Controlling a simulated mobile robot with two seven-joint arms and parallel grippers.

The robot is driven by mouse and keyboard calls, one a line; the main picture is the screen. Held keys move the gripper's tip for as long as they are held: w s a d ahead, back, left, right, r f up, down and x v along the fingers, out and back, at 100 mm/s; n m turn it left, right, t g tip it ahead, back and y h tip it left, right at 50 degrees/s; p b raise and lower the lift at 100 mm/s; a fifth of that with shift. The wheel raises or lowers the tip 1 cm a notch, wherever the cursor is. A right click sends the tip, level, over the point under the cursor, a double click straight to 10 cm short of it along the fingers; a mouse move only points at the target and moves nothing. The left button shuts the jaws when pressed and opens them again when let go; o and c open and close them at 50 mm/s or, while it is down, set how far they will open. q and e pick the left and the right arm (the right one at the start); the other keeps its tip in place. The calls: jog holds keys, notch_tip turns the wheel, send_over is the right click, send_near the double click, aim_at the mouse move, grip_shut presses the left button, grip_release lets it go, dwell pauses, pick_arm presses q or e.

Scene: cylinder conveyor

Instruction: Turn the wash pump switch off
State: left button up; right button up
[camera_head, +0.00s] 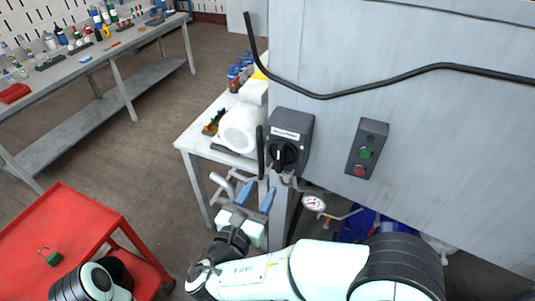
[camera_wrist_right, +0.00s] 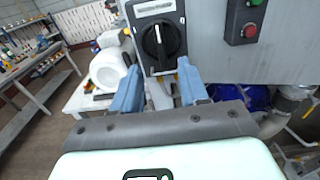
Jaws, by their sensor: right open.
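The wash pump switch (camera_head: 289,140) is a dark grey box on the grey cabinet, with a white label and a black rotary knob (camera_head: 284,154). In the right wrist view the knob (camera_wrist_right: 161,41) is just beyond the fingers, its grip bar close to upright with a pale mark near the top. The label is too small to read. My right gripper (camera_head: 257,190) has blue fingers and is open and empty, below and in front of the knob, apart from it. In the wrist view its fingertips (camera_wrist_right: 159,72) lie either side below the knob. My left gripper is out of view.
A control box with green and red buttons (camera_head: 367,149) is right of the switch. A pressure gauge (camera_head: 314,203) and pipes are below. A white table (camera_head: 190,142) with a white container (camera_head: 240,127) stands left. A red cart (camera_head: 60,222) holds a green padlock (camera_head: 54,258).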

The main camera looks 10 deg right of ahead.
aim_at(278, 156)
jog(key=x, duration=0.4)
jog(key=p+x, duration=0.1)
jog(key=x, duration=0.4)
jog(key=p+x, duration=0.1)
jog(key=x, duration=0.3)
jog(key=shift+w+r, duration=0.15)
jog(key=shift+r, duration=0.2)
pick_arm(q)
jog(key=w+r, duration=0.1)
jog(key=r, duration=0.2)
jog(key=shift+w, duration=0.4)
pick_arm(e)
grip_shut()
